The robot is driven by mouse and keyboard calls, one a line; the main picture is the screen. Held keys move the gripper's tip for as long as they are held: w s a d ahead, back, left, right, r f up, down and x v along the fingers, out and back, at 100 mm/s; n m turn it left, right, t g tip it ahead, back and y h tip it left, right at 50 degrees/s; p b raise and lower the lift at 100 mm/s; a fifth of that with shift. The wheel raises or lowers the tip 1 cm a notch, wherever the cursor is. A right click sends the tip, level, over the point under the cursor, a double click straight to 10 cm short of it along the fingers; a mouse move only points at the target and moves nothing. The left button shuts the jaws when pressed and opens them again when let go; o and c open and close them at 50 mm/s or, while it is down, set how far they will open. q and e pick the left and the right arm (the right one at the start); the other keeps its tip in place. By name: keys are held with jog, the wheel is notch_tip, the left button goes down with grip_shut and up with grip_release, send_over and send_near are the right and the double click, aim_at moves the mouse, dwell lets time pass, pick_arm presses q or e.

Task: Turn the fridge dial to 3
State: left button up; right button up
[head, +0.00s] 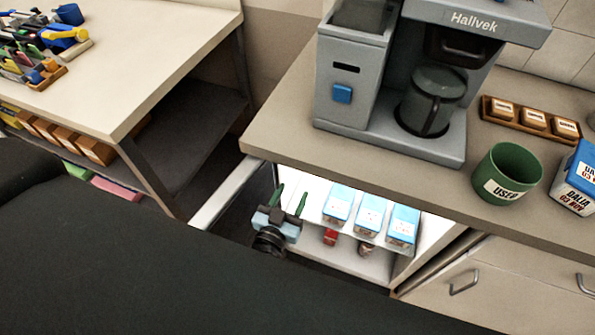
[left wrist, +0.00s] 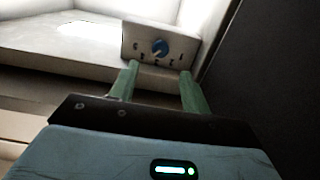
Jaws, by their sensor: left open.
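The fridge dial (left wrist: 160,47) is a round blue knob with a pale pointer mark on a small light panel (left wrist: 140,58) inside the fridge, seen in the left wrist view. The markings around it are too small and blurred to read surely, so I cannot tell the setting. My left gripper (head: 289,198) is at the open fridge front, left of the cartons. Its two green fingers, also in the left wrist view (left wrist: 160,90), are apart and empty, pointing toward the dial and short of it. The dial does not show in the head view. My right gripper is not in view.
The open fridge (head: 345,258) sits under the counter (head: 280,130), with several blue-topped cartons (head: 370,214) and small items inside. Its white door edge (head: 225,192) stands left of the gripper.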

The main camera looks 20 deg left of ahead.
pick_arm(q)
jog(key=w, duration=0.7)
jog(key=shift+w, duration=0.35)
jog(key=shift+d, duration=0.1)
jog(key=c, duration=1)
jog(key=shift+o, duration=0.2)
jog(key=n+b, duration=0.1)
jog(key=n, duration=0.6)
jog(key=shift+n, duration=0.4)
jog(key=shift+b, duration=0.3)
